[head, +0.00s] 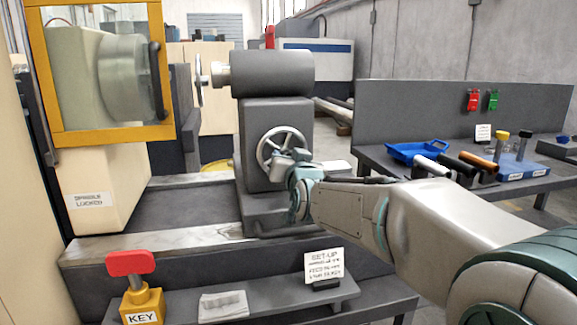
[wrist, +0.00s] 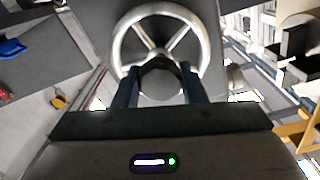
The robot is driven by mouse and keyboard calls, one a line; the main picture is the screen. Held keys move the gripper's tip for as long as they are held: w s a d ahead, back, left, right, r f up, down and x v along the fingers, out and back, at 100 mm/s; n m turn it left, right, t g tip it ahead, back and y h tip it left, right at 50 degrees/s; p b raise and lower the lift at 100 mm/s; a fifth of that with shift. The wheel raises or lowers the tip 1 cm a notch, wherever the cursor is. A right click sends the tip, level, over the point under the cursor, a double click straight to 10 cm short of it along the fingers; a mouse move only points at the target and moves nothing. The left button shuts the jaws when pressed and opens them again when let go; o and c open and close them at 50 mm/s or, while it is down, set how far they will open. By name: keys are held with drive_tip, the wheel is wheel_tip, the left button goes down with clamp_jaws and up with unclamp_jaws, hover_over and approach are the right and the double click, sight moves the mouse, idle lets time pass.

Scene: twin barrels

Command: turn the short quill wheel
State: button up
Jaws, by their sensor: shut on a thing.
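A silver spoked handwheel (head: 267,139) is on the front face of the dark grey tailstock block. My gripper (head: 286,158) reaches it from the right, over the wheel's lower right part. In the wrist view the wheel's rim (wrist: 121,42) and spokes fill the top middle. The two dark fingers of my gripper (wrist: 160,72) stand on either side of a round grey hub or knob (wrist: 162,84) at the wheel, shut on it. The fingers hide part of the wheel. I see no label telling which quill this wheel serves.
A dark barrel (head: 272,73) lies above the tailstock block, with a thin disc (head: 199,80) on its left. A yellow-framed guard (head: 112,138) stands at left. A red key (head: 131,263) and a set-up card (head: 324,264) are on the front ledge. A tool bench (head: 393,178) is at right.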

drive_tip(key=shift+n, duration=0.5)
drive_tip(key=o, duration=1)
drive_tip(key=v, duration=1.3)
drive_tip(key=shift+s+d+r, duration=0.1)
drive_tip(key=shift+s, duration=0.25)
